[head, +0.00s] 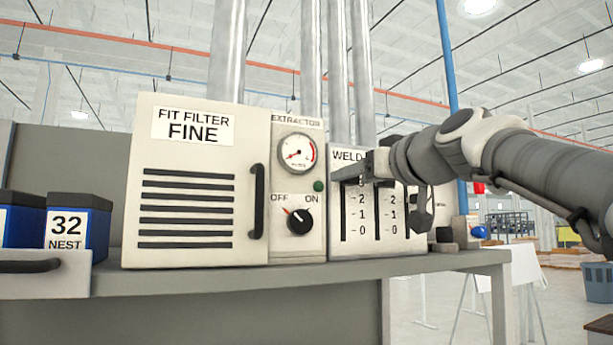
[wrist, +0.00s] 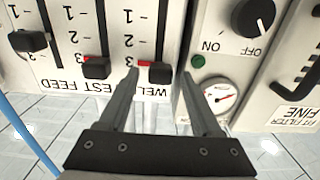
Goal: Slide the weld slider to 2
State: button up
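The weld slider is a black knob (wrist: 159,73) on a vertical slot in the white panel, seen upside down in the wrist view. It stands near the 3 on its scale, with a red mark beside it. My gripper (wrist: 157,76) is open, with one finger on each side of the knob and visible gaps between. I cannot tell how deep the fingertips reach. In the head view my gripper (head: 366,170) is in front of the panel's upper part and hides the weld knob; the lower slot (head: 346,215) shows.
Beside the weld slider are the test slider (wrist: 97,67) and the feed slider (wrist: 28,40). The extractor panel has an OFF/ON knob (head: 299,220), a gauge (head: 297,153) and a green light (head: 319,186). A filter door handle (head: 257,200) sticks out further left.

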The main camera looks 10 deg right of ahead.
grip_shut()
dwell(1.2)
